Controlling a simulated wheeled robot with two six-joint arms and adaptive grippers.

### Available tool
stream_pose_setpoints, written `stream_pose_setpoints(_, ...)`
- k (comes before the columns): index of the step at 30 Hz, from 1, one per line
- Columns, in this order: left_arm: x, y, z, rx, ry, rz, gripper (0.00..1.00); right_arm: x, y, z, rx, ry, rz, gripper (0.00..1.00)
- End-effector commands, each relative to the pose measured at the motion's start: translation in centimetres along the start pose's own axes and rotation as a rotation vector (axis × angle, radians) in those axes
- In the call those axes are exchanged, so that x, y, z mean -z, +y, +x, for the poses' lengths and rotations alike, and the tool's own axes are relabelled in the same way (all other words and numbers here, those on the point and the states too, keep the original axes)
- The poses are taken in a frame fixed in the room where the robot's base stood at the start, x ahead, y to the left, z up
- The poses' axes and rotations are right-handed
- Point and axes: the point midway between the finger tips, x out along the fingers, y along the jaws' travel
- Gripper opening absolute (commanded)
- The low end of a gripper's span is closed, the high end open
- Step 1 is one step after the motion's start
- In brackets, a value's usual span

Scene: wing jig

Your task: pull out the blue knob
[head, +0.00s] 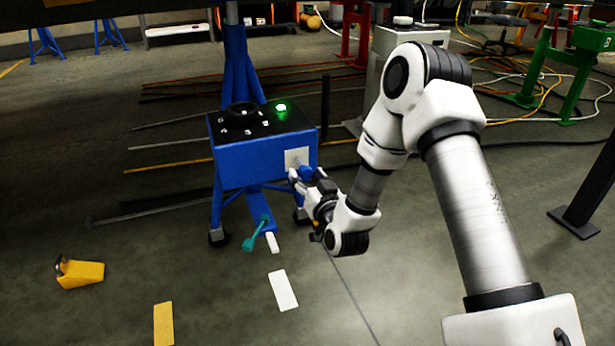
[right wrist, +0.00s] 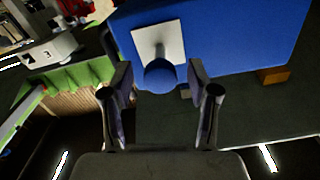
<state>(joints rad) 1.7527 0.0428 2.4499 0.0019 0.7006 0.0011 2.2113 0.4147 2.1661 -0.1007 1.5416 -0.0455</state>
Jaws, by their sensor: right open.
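The blue knob (right wrist: 160,76) is a round ball on a short grey stem, which comes out of a white plate (right wrist: 158,42) on a blue box. In the head view the knob (head: 305,173) shows small and partly covered beside the white plate on the front of the blue box (head: 250,160). My right gripper (head: 297,180) is at the knob. In the right wrist view the right gripper (right wrist: 160,80) is open, with one finger on each side of the knob and a gap to each. My left gripper is not in view.
The blue box stands on blue legs and has a lit green button (head: 281,107) on its black top. A teal-handled lever (head: 257,234) is below it. A yellow wedge (head: 80,273) lies on the floor at left. Rods lie behind the stand. The front floor is mostly clear.

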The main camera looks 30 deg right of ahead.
Motion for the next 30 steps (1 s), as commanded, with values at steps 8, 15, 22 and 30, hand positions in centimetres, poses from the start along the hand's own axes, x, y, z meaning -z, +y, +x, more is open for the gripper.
stream_pose_setpoints(8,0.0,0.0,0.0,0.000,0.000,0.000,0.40,-0.1,0.1,-4.7,-0.001,-0.005,0.002,0.60)
stream_pose_setpoints(15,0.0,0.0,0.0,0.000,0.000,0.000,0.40,-0.1,0.0,-7.4,-0.001,-0.002,0.000,0.60)
stream_pose_setpoints(22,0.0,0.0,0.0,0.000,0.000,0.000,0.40,-0.1,0.0,-7.4,-0.001,-0.002,0.000,0.60)
stream_pose_setpoints(30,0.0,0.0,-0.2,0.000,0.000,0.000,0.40,-0.1,0.1,-7.5,-0.002,-0.008,-0.001,0.60)
